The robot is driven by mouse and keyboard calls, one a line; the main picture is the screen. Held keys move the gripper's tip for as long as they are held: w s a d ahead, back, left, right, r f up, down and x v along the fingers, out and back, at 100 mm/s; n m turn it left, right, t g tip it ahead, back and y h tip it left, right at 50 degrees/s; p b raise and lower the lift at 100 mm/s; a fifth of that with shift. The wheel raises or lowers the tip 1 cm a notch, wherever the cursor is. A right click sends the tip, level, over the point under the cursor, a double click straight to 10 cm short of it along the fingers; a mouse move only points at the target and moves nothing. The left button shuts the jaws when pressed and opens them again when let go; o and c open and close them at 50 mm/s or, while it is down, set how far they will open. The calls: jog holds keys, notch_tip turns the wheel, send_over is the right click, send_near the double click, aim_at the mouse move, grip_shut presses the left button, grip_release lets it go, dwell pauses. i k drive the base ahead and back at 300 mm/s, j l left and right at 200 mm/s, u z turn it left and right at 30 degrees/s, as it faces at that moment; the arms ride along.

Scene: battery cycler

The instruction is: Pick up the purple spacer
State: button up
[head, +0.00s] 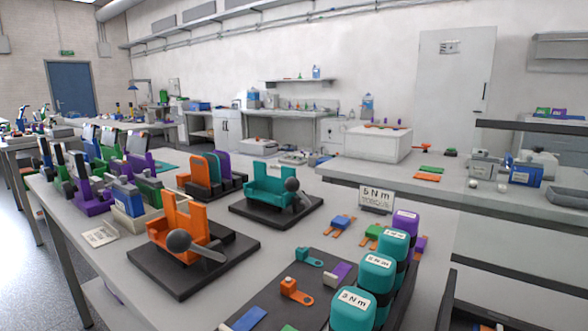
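I cannot tell for sure which purple piece is the spacer. A purple block with a pale grey side (341,272) lies on the dark mat (262,300) at the lower middle, near small orange and teal parts. A purple upright plate (222,167) stands in a black holder beside orange and teal plates. A small purple piece (420,246) is partly hidden behind the teal torque blocks on the right. My gripper is not in view, and nothing is seen held.
Teal blocks marked "N m" (353,307) stand in a row at the lower right, with a purple-topped one (404,222) behind. An orange clamp fixture (180,238) and a teal one (270,185) sit on black bases. Bare tabletop (240,280) lies between fixtures and mat.

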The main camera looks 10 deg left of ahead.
aim_at(224, 157)
jog(key=i+j+z, duration=0.25)
jog(key=j, duration=0.15)
jog(key=j+z, duration=0.3)
jog(key=i+j+z, duration=0.1)
jog(key=j+z, duration=0.15)
jog(key=j, duration=0.25)
jog(key=i+j, duration=0.1)
jog(key=j, duration=0.65)
jog(key=i+j, duration=0.1)
jog(key=j, duration=0.6)
jog(key=i+j, duration=0.1)
jog(key=j, duration=0.65)
jog(key=i+j, duration=0.1)
jog(key=j, duration=0.6)
